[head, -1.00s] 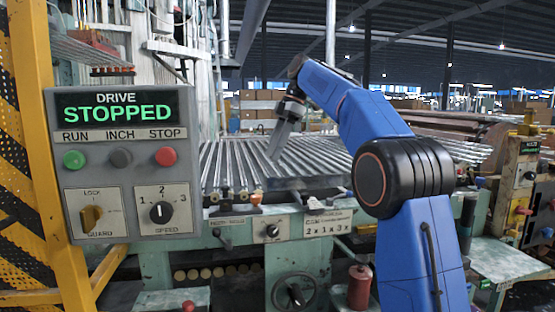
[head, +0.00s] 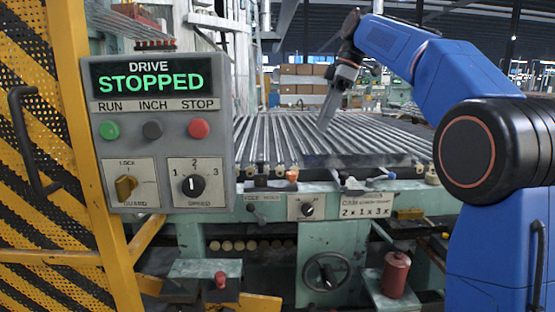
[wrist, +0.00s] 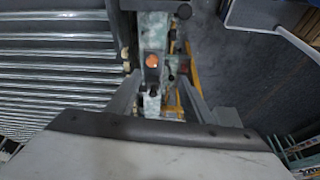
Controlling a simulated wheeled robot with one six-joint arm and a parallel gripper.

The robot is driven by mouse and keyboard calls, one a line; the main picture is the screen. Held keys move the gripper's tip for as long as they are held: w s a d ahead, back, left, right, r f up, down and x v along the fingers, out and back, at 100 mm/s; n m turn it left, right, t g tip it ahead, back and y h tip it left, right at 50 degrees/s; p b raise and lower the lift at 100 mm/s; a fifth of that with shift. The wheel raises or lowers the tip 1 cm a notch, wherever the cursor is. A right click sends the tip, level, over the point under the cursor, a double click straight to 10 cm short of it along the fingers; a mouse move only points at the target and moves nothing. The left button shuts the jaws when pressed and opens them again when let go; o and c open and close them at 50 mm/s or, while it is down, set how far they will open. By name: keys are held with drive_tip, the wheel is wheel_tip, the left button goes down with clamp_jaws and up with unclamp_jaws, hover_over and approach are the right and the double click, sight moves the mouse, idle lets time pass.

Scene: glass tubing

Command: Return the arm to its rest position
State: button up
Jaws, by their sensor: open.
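My blue arm (head: 440,72) reaches in from the right in the head view, bent at a black joint. My gripper (head: 327,120) points down over the bed of glass tubes (head: 290,138), apart from the control panel. In the wrist view my gripper (wrist: 158,100) has its two grey fingers spread, with nothing between them but the machine's front edge far below. The tubes also show at the left of the wrist view (wrist: 60,65).
A control panel (head: 160,135) reads STOPPED, with RUN, INCH and STOP buttons and two knobs. A yellow perforated guard (head: 40,160) stands at the left. The green machine front (head: 280,225) carries a handwheel (head: 326,271) and a red can (head: 395,274). Open air lies above the tubes.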

drive_tip(key=s+d+f+m+t+h, duration=0.1)
drive_tip(key=s+d+f+m, duration=0.15)
drive_tip(key=s+f, duration=0.35)
drive_tip(key=s+d+f+m+t, duration=0.1)
drive_tip(key=s+d+f+m, duration=0.2)
drive_tip(key=s, duration=0.5)
drive_tip(key=s+d+f+m+t+h, duration=0.1)
drive_tip(key=s+f+m, duration=0.4)
drive_tip(key=s, duration=0.2)
drive_tip(key=s+d+f+m+h, duration=0.1)
drive_tip(key=s+d+f+m, duration=0.1)
drive_tip(key=s+f, duration=0.6)
drive_tip(key=s+d+f+m+t+h, duration=0.1)
drive_tip(key=s+d+f+m, duration=0.2)
drive_tip(key=s+f, duration=0.6)
wheel_tip(320, 180, down, 5)
drive_tip(key=shift+s+d+m+t, duration=0.25)
drive_tip(key=shift+d+m+t, duration=0.05)
drive_tip(key=shift+m, duration=0.35)
